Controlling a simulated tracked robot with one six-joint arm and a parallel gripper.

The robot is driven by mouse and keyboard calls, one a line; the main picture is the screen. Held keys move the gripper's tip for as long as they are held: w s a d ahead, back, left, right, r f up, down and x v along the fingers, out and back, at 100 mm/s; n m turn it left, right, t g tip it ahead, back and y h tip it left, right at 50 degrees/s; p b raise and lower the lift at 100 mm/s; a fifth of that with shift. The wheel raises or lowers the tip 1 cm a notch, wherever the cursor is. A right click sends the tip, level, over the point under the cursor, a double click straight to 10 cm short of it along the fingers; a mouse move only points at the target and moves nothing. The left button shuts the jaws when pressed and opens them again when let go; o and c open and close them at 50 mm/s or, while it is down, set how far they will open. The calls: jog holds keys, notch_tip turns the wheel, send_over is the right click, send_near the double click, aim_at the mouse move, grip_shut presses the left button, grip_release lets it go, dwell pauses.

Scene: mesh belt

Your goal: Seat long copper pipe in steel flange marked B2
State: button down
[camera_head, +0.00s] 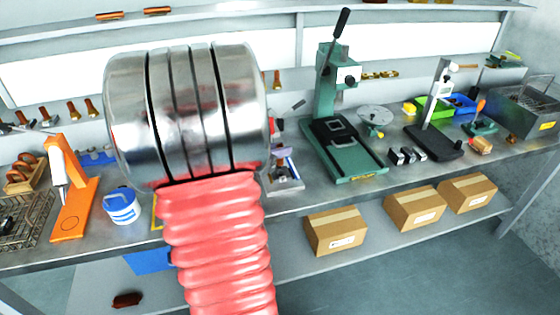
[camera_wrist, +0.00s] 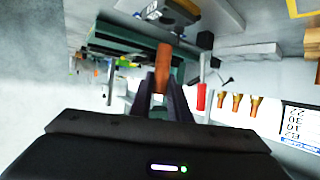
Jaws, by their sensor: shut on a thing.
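In the wrist view my gripper (camera_wrist: 161,98) is shut on a copper pipe (camera_wrist: 163,64), which sticks out beyond the fingertips. The lower part of the pipe is hidden between the fingers. In the head view my gripper and the held pipe do not show; my own arm, with its metal joint and red bellows, covers the middle left of the bench. I cannot pick out a steel flange marked B2 in either view. A sign (camera_wrist: 301,126) at the right of the wrist view has markings that I cannot read clearly.
A green press (camera_head: 340,130) stands on the bench (camera_head: 300,205) right of my arm. An orange stand (camera_head: 72,205) and a white-blue tub (camera_head: 121,207) stand left. Copper pieces (camera_head: 91,107) stand along the back ledge; others (camera_head: 109,15) lie on the shelf above. Cardboard boxes (camera_head: 336,229) sit below.

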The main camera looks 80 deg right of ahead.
aim_at(279, 165)
jog(key=shift+f, duration=0.25)
jog(key=shift+f, duration=0.1)
jog(key=shift+f, duration=1.85)
jog(key=c, duration=1.7)
grip_release()
jog(key=shift+o, duration=0.2)
jog(key=shift+r, duration=0.1)
